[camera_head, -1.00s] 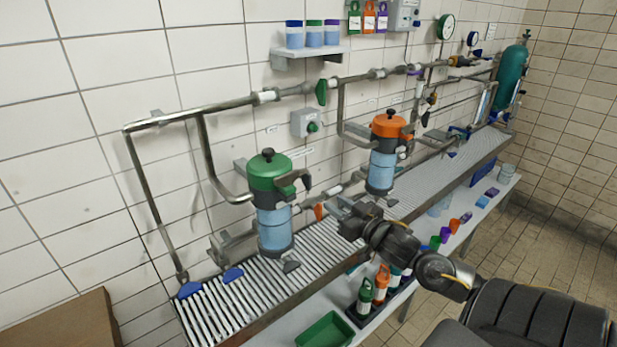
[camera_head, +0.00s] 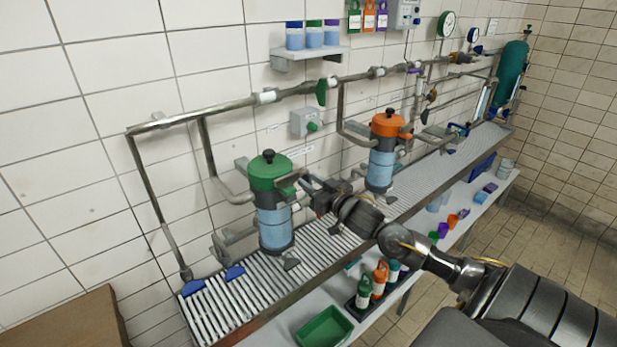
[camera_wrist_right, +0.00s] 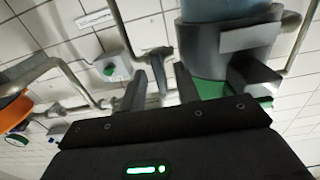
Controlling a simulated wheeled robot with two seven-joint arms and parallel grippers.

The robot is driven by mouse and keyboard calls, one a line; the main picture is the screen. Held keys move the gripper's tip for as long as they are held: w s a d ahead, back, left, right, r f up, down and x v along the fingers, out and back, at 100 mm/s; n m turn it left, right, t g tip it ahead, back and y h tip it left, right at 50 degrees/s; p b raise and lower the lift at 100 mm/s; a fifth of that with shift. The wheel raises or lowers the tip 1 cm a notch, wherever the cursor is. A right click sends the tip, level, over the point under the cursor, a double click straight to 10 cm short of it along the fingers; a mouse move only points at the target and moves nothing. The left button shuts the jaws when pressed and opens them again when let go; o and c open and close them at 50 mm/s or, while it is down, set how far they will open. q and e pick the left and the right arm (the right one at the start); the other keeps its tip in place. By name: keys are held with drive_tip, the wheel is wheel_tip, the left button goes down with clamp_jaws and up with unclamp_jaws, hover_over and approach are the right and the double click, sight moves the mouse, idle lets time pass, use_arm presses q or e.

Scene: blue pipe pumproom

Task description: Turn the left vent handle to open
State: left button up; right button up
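The left filter housing (camera_head: 272,228) has a green lid (camera_head: 267,168) with a black knob (camera_head: 268,156) on top and a light blue body. A grey fitting (camera_head: 290,180) sticks out at the lid's right side. The green lever seen there earlier is mostly hidden now. My right gripper (camera_head: 309,192) is just right of this fitting, fingers apart. In the right wrist view the gripper (camera_wrist_right: 160,90) is open, with the green lid (camera_wrist_right: 212,89) partly behind its fingers; I cannot tell whether they touch anything. My left gripper is not in view.
A second housing with an orange lid (camera_head: 386,124) stands to the right, close behind my right arm. Pipes (camera_head: 205,113) run along the wall. A slatted grey bench (camera_head: 235,300) lies below, with a green tray (camera_head: 324,328) on the shelf underneath.

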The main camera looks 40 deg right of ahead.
drive_tip(key=shift+w, duration=0.75)
clamp_jaws()
